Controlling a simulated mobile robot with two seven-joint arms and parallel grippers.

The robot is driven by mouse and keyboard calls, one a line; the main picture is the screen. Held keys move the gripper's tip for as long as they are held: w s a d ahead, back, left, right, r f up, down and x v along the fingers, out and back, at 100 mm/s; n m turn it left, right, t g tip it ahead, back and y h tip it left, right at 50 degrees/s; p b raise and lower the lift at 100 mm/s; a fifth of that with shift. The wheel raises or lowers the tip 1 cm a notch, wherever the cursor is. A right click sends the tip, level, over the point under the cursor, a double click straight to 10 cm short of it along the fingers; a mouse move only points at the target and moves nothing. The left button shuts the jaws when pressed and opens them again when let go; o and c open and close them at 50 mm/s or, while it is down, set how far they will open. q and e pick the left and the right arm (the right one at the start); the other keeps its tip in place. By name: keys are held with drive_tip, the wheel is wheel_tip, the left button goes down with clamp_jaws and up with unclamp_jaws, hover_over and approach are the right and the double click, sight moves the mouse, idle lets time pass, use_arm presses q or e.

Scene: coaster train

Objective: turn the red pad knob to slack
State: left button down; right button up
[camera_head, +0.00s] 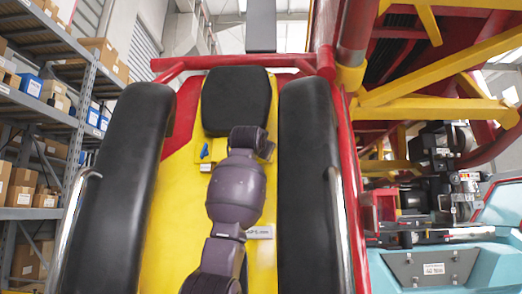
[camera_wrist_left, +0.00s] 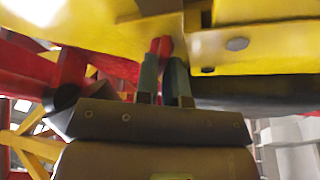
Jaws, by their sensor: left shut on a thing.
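A small red knob (camera_wrist_left: 161,47) shows in the left wrist view, under a yellow panel. My left gripper (camera_wrist_left: 165,72) has its two dark grey-green fingers shut on the red knob, one on either side. Only the knob's red end shows between the fingertips; its setting cannot be read. In the head view my purple-grey arm rises in front of the yellow seat back (camera_head: 182,225) and hides both the red knob and the gripper. My right gripper is in neither view.
Long black pads (camera_head: 118,190) (camera_head: 308,180) flank the yellow back, with a black headrest (camera_head: 236,100) above. A small blue knob (camera_head: 205,151) sits left of my arm. A white label (camera_head: 259,232) is right of it. Red and yellow frame beams stand at right.

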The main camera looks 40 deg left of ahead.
use_arm(q)
drive_tip(key=shift+f+n+y, duration=0.1)
drive_tip(key=shift+n+y, duration=0.3)
drive_tip(key=shift+n, duration=0.2)
drive_tip(key=c, duration=1.2)
unclamp_jaws()
drive_tip(key=shift+s, duration=0.15)
drive_tip(key=b+v, duration=0.3)
drive_tip(key=v, duration=0.7)
drive_tip(key=shift+s+d, duration=0.2)
drive_tip(key=shift+d, duration=0.05)
